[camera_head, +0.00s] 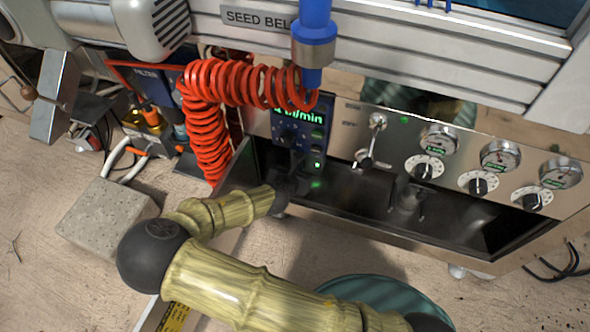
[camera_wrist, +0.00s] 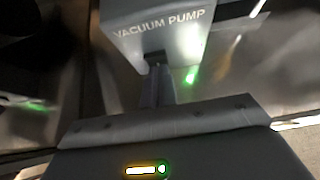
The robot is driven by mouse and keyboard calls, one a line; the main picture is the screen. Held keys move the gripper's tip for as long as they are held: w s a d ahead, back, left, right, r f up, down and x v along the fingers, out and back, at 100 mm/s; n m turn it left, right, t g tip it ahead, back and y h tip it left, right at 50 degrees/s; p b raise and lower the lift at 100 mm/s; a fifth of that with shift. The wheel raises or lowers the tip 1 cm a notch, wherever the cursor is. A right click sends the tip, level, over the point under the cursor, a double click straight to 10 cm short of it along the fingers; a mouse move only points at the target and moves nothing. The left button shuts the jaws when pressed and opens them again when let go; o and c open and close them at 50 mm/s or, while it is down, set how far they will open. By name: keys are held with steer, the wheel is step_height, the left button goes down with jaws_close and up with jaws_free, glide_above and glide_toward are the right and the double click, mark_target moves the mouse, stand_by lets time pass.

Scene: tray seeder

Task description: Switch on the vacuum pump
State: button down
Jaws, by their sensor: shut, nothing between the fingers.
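In the wrist view a grey box labelled VACUUM PUMP (camera_wrist: 180,28) fills the top middle. My gripper (camera_wrist: 157,72) is shut and empty, with its narrow fingertips at the box's lower edge. I cannot tell whether they touch it. No switch shows clearly there; the fingers may cover it. A green glow lies just right of the fingertips. In the head view my gripper (camera_head: 296,160) is dark and hard to make out, in front of the lower part of a blue panel (camera_head: 318,140) with a green l/min display. A small green light is lit low on that panel.
A red coiled hose (camera_head: 205,130) hangs left of the panel. To the right, a steel front (camera_head: 400,150) carries toggle levers, dials and gauges above a dark trough (camera_head: 440,215). A grey stone block (camera_head: 105,220) lies at left. A blue cylinder (camera_head: 314,45) hangs above the panel.

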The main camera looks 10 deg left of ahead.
steer(key=shift+r, duration=0.1)
steer(key=shift+r+p, duration=0.4)
steer(key=shift+p, duration=0.3)
